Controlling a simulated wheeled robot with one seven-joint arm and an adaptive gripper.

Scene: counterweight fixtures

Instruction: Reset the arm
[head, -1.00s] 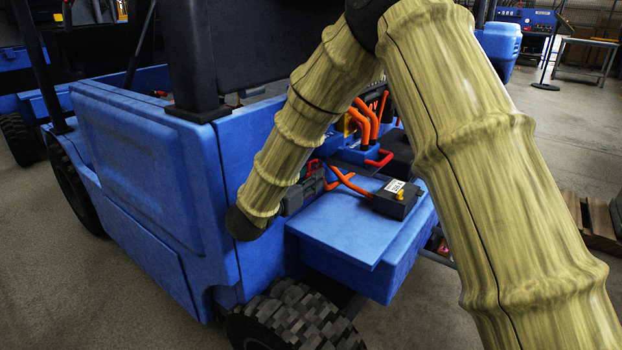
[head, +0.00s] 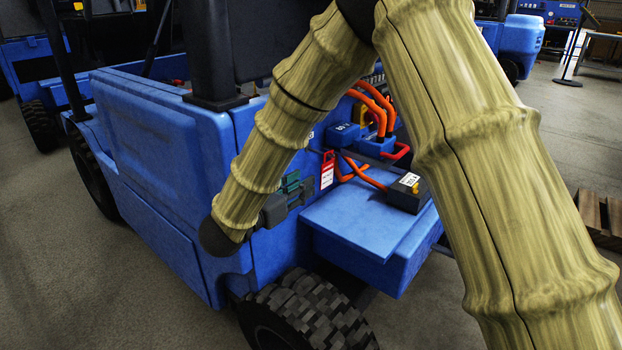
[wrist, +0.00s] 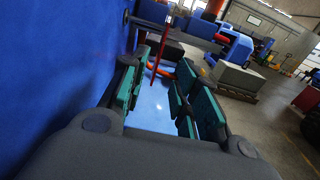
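My gripper (head: 298,186) shows in the head view at the lower end of my tan, ribbed arm, beside the blue truck's side wall. It is dark grey with teal finger pads. In the wrist view my gripper (wrist: 158,88) has its two fingers apart, with blue surface visible between them and nothing held. A red and white tag (head: 327,170) hangs just beyond the fingertips in the head view. The red strip (wrist: 159,52) beyond the fingers in the wrist view looks like this tag seen edge-on.
The blue truck (head: 160,150) fills the left and middle. Orange cables (head: 374,110), a red handle (head: 398,151) and a dark labelled box (head: 408,192) sit above its blue ledge (head: 350,228). A tire (head: 305,312) is below. A wooden pallet (head: 598,215) lies right on open floor.

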